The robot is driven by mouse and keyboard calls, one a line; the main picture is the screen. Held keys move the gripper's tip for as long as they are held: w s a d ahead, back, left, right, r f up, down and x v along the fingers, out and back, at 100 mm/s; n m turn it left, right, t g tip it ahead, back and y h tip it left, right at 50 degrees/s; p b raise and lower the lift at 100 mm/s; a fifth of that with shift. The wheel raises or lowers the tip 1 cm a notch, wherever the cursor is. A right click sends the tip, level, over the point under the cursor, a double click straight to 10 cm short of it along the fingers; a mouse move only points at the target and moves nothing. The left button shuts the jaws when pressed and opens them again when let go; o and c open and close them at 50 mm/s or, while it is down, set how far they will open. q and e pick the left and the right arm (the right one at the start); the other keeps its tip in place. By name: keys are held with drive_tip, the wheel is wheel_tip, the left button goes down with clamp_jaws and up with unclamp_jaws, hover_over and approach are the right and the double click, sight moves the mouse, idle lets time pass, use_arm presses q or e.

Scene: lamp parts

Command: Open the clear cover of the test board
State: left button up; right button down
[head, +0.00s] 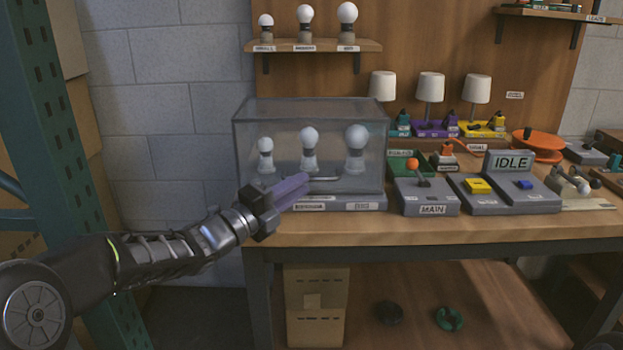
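The test board (370,203) stands at the left end of the bench, with several bulbs on it, the middle one (309,147) among them. The clear cover (280,112) sits down over them like a box and looks closed. A thin grey handle (326,179) shows low on its front. My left gripper (303,187) reaches in from the left, its purple fingers at the left end of this handle and hiding part of it. Whether the fingers are closed around the handle cannot be told. My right gripper is not in view.
A shelf with bulbs (313,46) hangs above the cover. Right of the board stand the MAIN lever box (425,195), a box with yellow and blue buttons (504,194) and an IDLE sign (510,162). Lamps (431,87) stand behind. A green rack post (45,120) is at left.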

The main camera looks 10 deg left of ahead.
sight(311, 147)
use_arm(q)
drive_tip(key=x, duration=0.4)
drive_tip(key=shift+w+d, duration=0.1)
drive_tip(key=shift+w, duration=0.05)
drive_tip(key=shift+c, duration=0.5)
clamp_jaws()
idle(0.8)
